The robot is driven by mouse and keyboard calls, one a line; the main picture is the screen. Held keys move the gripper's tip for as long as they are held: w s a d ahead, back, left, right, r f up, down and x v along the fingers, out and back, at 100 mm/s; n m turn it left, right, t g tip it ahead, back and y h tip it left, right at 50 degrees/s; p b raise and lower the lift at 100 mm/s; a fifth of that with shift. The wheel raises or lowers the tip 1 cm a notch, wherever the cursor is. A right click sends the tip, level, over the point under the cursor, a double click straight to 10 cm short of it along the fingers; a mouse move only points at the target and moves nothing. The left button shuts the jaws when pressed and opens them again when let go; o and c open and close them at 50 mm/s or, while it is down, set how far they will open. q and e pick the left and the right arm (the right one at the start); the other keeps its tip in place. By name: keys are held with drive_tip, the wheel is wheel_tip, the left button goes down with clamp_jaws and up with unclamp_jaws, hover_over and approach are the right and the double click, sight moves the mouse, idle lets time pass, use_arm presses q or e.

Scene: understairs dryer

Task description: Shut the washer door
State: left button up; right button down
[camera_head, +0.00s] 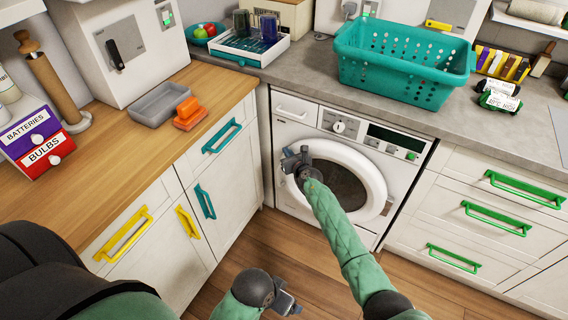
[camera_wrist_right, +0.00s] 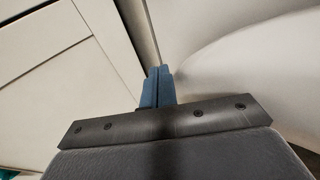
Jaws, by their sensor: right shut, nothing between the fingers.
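The washer (camera_head: 290,130) stands under the grey counter, with a round white door (camera_head: 375,180) around dark glass. The door lies at or close to the washer's front; I cannot tell whether it is fully flush. My right gripper (camera_head: 292,158) is at the door's left rim, its arm crossing the glass. In the right wrist view its blue fingers (camera_wrist_right: 158,85) are together and empty, with the curved white door (camera_wrist_right: 250,80) to their right. Contact is unclear. My left gripper (camera_head: 288,298) hangs low over the floor, away from the washer; its fingers do not show clearly.
White cabinets with teal handles (camera_head: 222,136) and yellow handles (camera_head: 122,234) stand left of the washer. Drawers with green handles (camera_head: 525,190) stand right. A teal basket (camera_head: 400,65) sits on the counter above. The wooden floor (camera_head: 290,240) before the washer is clear.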

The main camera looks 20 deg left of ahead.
drive_tip(key=shift+w+t+h, duration=0.3)
drive_tip(key=shift+w, duration=0.65)
drive_tip(key=shift+r, duration=0.15)
